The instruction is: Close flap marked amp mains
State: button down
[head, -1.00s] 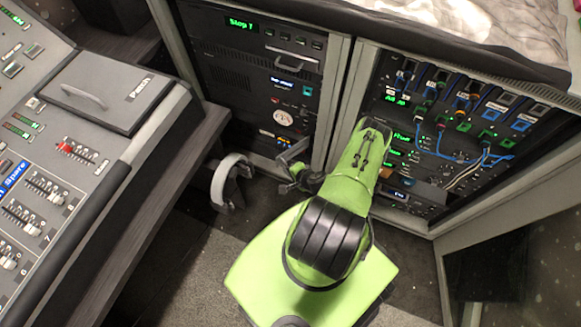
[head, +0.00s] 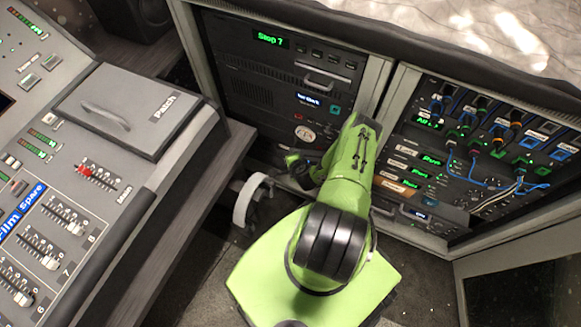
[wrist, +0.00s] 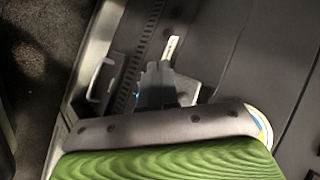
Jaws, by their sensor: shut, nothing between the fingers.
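I cannot read the words amp mains in either view, and I cannot make out for certain which part is that flap or how far it stands open. My gripper (head: 294,163) is low in front of the left equipment rack (head: 262,95), below its round white gauge (head: 305,133), and my arm partly hides the rack's lower right. In the wrist view its fingers (wrist: 158,78) are together with nothing between them. They are close over a dark panel with a pale label strip (wrist: 170,48) and a small light plate (wrist: 195,86). Contact cannot be told.
The mixing console (head: 110,190) with its closed patch lid (head: 128,108) stands at left. A white curved headphone-like item (head: 245,200) hangs beside the console. The right rack (head: 470,150) holds several cables. A pale handle (wrist: 101,80) shows in the wrist view.

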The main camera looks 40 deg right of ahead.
jog(key=shift+w+d+m+h, duration=0.6)
jog(key=shift+w+d+m, duration=0.1)
jog(key=shift+w+d, duration=0.4)
jog(key=shift+r, duration=0.1)
